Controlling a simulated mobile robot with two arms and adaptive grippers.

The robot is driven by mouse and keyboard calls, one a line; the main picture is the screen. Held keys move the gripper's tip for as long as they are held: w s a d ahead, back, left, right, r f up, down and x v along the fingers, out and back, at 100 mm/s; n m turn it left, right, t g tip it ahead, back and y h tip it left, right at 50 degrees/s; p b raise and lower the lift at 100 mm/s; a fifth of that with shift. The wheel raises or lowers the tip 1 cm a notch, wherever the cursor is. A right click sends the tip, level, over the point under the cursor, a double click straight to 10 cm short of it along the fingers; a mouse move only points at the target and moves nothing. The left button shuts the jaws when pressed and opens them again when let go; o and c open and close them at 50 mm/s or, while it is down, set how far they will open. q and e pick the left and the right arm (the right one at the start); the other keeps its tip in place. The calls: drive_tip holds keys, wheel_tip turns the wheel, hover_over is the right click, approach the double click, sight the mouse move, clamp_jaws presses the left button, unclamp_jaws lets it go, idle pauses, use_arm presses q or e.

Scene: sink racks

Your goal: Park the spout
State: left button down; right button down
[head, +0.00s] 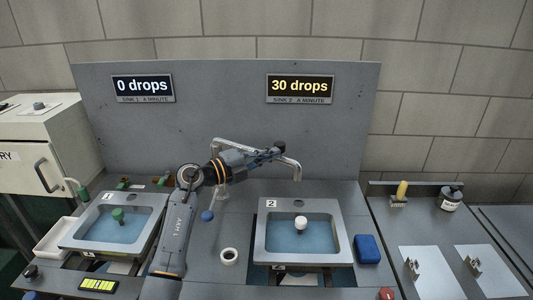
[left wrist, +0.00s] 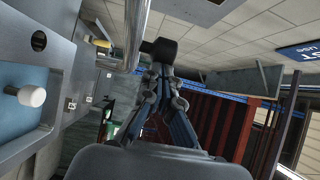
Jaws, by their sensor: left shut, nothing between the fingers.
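The metal spout (head: 292,167) rises behind the middle of the counter and reaches right. Its downturned end is over sink 2 (head: 258,243). My left gripper (head: 280,147) is shut and empty beside the spout's outer bend. In the left wrist view the closed fingertips (left wrist: 158,50) are close beside the spout's pipe (left wrist: 138,30); I cannot tell whether they touch. Sink 1 (head: 72,238), at the left, holds water and a green plug knob (head: 118,214). Sink 2 holds water and a white plug knob (head: 301,222). My right gripper is not in view.
The sign for sink 1 (head: 142,88) reads 0 drops; the sign for sink 2 (head: 300,89) reads 30 drops. A grey panel (head: 225,120) stands behind.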

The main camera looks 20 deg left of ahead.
sight(279, 144)
use_arm(q)
drive_tip(key=w+y+p, duration=0.1)
drive_tip(key=w+d+n+t+p, duration=0.1)
drive_tip(key=w+n+y+p, duration=0.1)
drive_tip(key=shift+w+d+r+t+y, duration=0.2)
drive_tip(key=shift+w+r+t+y, duration=0.1)
drive_tip(key=shift+w+r+t, duration=0.1)
drive_tip(key=w+b, duration=0.1)
drive_tip(key=w, duration=0.6)
drive_tip(key=shift+d+f+y, duration=0.15)
drive_tip(key=shift+f+y, duration=0.15)
drive_tip(key=shift+f, duration=0.1)
